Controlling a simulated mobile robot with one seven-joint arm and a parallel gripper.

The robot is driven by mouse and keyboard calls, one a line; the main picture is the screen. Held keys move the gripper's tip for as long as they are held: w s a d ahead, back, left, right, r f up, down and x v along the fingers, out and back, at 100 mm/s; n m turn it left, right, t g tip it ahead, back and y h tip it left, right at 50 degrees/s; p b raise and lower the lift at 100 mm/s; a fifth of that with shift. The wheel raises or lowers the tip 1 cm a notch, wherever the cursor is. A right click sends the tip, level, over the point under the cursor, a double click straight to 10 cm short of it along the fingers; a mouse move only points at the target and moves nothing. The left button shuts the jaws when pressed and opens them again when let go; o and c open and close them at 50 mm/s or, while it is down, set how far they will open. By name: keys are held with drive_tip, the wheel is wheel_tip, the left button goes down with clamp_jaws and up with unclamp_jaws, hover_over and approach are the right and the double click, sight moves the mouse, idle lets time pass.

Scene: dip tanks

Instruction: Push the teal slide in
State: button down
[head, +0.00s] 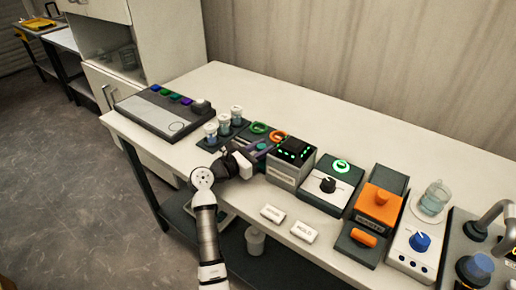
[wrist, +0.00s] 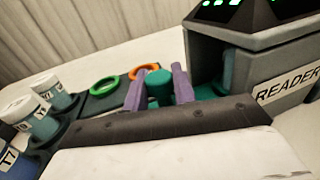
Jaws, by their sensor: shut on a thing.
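The teal slide (wrist: 205,92) sticks out of the left side of the grey box labelled READER (wrist: 262,58) in the wrist view. Its upright teal knob (wrist: 159,88) stands between the two purple fingers of my gripper (wrist: 160,84), which are shut on it. In the head view my gripper (head: 259,147) is just left of the reader (head: 288,166), which has green lights on its dark top. The slide is mostly hidden there behind my gripper. My wrist body hides the lower part of the slide in the wrist view.
A dark rack holds several white-capped tubes (head: 237,115) left of my gripper. A green ring (head: 259,128) and an orange ring (head: 278,136) lie behind it.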

drive_tip(key=shift+s+d, duration=0.2)
drive_tip(key=shift+d, duration=0.2)
drive_tip(key=shift+f, duration=0.1)
drive_tip(key=c, duration=1.2)
unclamp_jaws()
drive_tip(key=shift+s, duration=0.1)
